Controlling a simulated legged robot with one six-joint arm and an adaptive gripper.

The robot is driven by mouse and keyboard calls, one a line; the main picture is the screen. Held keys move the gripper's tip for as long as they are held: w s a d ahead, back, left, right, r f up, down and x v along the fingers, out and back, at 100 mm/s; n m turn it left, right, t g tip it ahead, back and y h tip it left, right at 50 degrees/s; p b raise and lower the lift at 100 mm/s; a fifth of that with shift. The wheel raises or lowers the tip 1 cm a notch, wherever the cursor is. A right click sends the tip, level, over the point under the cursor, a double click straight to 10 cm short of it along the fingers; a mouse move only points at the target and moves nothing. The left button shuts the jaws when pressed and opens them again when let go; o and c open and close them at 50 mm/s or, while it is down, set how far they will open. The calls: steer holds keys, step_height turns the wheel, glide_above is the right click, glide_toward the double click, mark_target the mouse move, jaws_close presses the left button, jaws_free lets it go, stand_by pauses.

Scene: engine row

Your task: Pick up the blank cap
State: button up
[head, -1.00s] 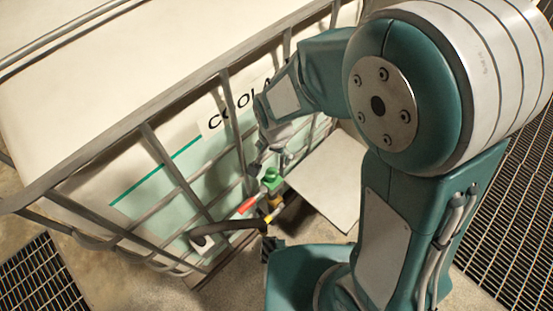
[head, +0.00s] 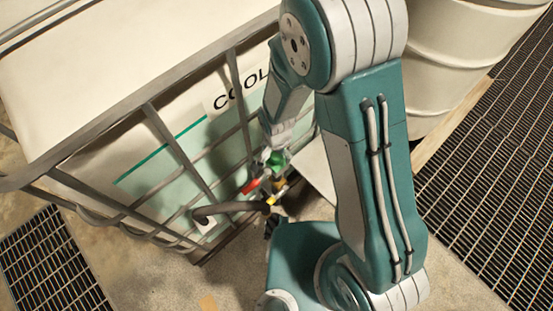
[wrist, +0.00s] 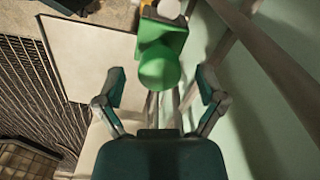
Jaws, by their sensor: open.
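A green cap (wrist: 162,62), which I take to be the blank cap, has a rounded end facing me and a squarish flange behind it. It shows small in the head view (head: 275,162), by red and yellow fittings at the coolant tank's cage. My gripper (wrist: 163,88) is open, with one finger on each side of the cap's near end. I see a gap between the cap and each finger. In the head view my gripper is just above the cap, and its fingers are too small to make out.
The caged coolant tank (head: 170,150) stands left, its bars close to my gripper. A red handle (head: 251,186) and a dark hose (head: 230,208) are below the cap. A pale panel (wrist: 88,52) lies beyond. Floor gratings (head: 480,170) and a white drum (head: 450,60) are at right.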

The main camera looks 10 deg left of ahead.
step_height(320, 180, down, 2)
steer(key=shift+f, duration=0.15)
jaws_close()
stand_by(0.4)
